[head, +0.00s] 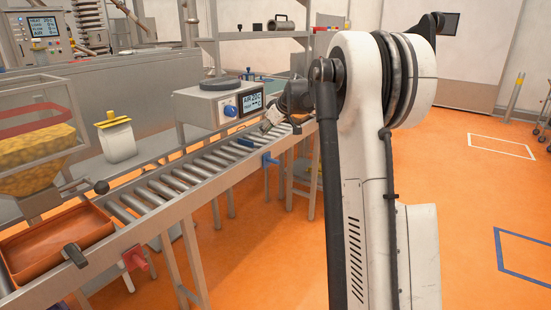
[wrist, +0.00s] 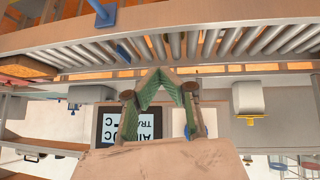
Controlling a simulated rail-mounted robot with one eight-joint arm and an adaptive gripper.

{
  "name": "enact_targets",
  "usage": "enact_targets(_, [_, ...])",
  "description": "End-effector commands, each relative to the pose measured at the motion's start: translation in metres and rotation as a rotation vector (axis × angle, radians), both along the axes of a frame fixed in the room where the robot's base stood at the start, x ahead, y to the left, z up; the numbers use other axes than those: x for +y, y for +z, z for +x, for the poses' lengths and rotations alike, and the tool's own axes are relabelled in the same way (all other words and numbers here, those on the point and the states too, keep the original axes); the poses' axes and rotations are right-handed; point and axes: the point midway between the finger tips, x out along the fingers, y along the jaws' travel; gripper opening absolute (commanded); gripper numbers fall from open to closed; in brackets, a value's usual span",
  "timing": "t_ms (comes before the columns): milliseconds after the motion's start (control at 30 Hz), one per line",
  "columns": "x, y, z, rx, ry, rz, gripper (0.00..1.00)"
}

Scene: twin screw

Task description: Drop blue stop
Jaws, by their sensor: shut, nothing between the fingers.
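The blue stop has a blue handle (head: 269,160) on the near rail of the roller conveyor. A blue piece (head: 245,142) also shows among the rollers; I cannot tell whether it stands above them. In the wrist view, the blue handle (wrist: 103,12) is at the top edge and the blue piece (wrist: 123,50) lies among the rollers. My gripper (head: 268,126) is over the far end of the conveyor, beyond the blue handle. In the wrist view my gripper (wrist: 160,73) has its green-padded fingertips together, with nothing between them, apart from the blue stop.
The roller conveyor (head: 176,187) runs from an orange tray (head: 55,245) at near left. A red stop (head: 134,258) is on its near rail. A display box (head: 220,105) stands behind the rollers, close to my gripper. Orange floor (head: 450,200) is open at right.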

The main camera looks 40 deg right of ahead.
Motion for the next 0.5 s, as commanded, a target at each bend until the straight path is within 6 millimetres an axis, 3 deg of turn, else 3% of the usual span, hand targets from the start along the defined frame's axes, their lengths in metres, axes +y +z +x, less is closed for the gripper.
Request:
enact_targets(33, [-0.016, -0.009, 0.006, -0.006, 0.002, -0.003, 0.0])
enact_targets(300, [-0.089, -0.05, 0.032, -0.049, 0.036, -0.03, 0.0])
enact_targets(500, [-0.127, -0.075, 0.04, -0.075, 0.054, -0.047, 0.0])
